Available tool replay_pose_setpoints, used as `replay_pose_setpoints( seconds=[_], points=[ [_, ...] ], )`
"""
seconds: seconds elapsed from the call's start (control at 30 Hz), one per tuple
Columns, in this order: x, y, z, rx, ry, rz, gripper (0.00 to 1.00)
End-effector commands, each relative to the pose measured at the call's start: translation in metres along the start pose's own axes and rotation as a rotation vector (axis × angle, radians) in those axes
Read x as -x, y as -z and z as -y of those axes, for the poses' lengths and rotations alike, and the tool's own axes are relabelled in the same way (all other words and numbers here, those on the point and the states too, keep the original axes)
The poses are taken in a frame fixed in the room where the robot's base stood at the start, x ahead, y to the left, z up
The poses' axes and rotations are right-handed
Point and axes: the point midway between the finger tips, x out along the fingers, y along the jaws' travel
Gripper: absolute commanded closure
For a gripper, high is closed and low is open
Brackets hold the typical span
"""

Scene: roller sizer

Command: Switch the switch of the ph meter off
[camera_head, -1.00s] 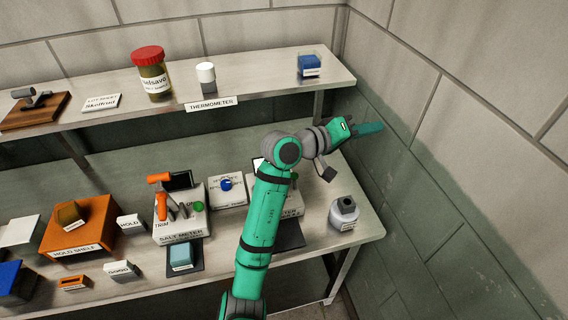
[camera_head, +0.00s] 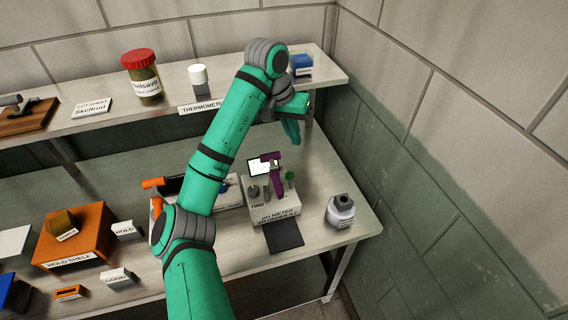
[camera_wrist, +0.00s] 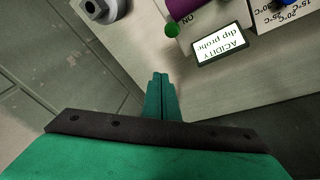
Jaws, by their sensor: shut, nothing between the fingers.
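The pH meter (camera_head: 274,211) is a pale box on the lower bench, labelled on its front. On top it has a purple part (camera_head: 276,178), a grey part (camera_head: 254,191) and a green round-topped part (camera_head: 290,176); which of these is the switch I cannot tell for sure. Its lit screen shows in the wrist view (camera_wrist: 221,44), reading "ACIDITY dip probe", near the green knob (camera_wrist: 172,30) and the letters "ON". My gripper (camera_head: 293,140) is shut and empty, pointing down above and behind the meter. Its fingertips also show in the wrist view (camera_wrist: 160,77), apart from the meter.
My arm hides most of the salt meter at left. The upper shelf (camera_head: 322,80) holds a blue block (camera_head: 301,65) close behind my gripper.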

Motion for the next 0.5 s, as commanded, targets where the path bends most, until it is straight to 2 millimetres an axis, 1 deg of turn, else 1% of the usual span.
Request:
replay_pose_setpoints(
  seconds=[0.13,0.5],
  points=[
    [0.0043,-0.0023,0.0022,-0.028,0.041,0.042,1.0],
    [0.003,-0.003,0.0024,-0.029,0.043,0.045,1.0]
  ],
)
